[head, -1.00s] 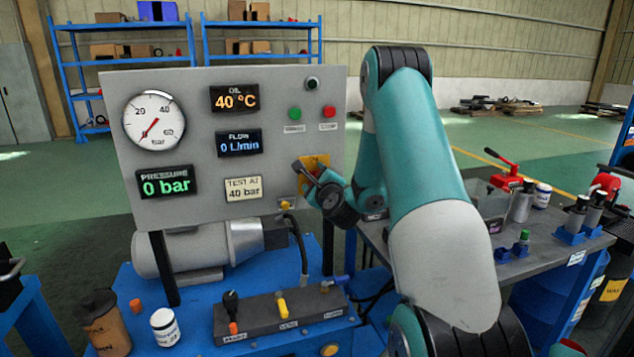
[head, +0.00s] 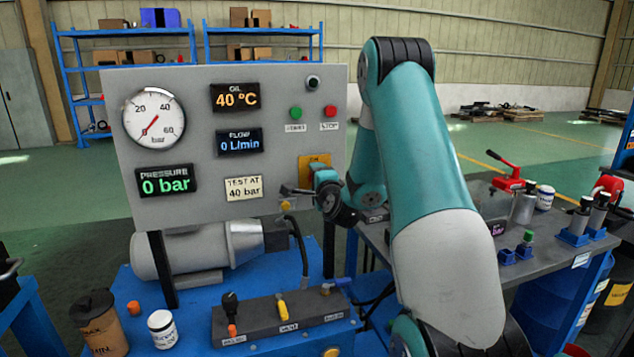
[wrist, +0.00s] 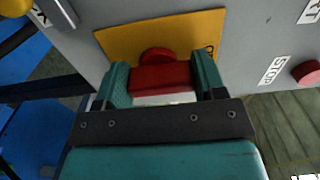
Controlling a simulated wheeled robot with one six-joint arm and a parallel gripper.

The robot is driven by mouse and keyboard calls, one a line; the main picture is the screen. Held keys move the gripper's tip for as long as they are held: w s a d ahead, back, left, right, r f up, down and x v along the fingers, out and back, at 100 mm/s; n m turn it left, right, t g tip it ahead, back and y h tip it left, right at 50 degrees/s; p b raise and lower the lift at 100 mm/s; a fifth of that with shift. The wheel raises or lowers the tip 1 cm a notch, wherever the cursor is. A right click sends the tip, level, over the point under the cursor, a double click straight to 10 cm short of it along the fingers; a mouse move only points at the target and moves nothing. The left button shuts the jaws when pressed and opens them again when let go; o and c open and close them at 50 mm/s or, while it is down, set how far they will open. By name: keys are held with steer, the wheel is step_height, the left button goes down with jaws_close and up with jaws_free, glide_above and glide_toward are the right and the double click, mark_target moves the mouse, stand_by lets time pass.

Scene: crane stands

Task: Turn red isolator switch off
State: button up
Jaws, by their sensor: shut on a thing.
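The red isolator switch (wrist: 160,78) is a red handle on a round red hub, mounted on a yellow plate (wrist: 125,40) on the grey panel. In the wrist view my gripper (wrist: 161,66) has one teal finger on each side of the handle and is shut on it. The handle lies across the picture between the fingers. In the head view the yellow plate (head: 313,162) shows at the panel's lower right, with a small label at its top. My wrist hides the switch itself there.
Green start (head: 296,112) and red stop (head: 330,111) buttons sit above the plate. The gauge (head: 154,119) and the pressure display (head: 166,181) read 0 bar. A valve block (head: 265,315) stands below the panel. A grey bench (head: 540,240) with tools stands right.

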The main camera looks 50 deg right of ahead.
steer(key=shift+f, duration=0.1)
stand_by(0.3)
steer(key=o, duration=0.9)
steer(key=shift+b+v, duration=8.75)
steer(key=shift+b, duration=1.2)
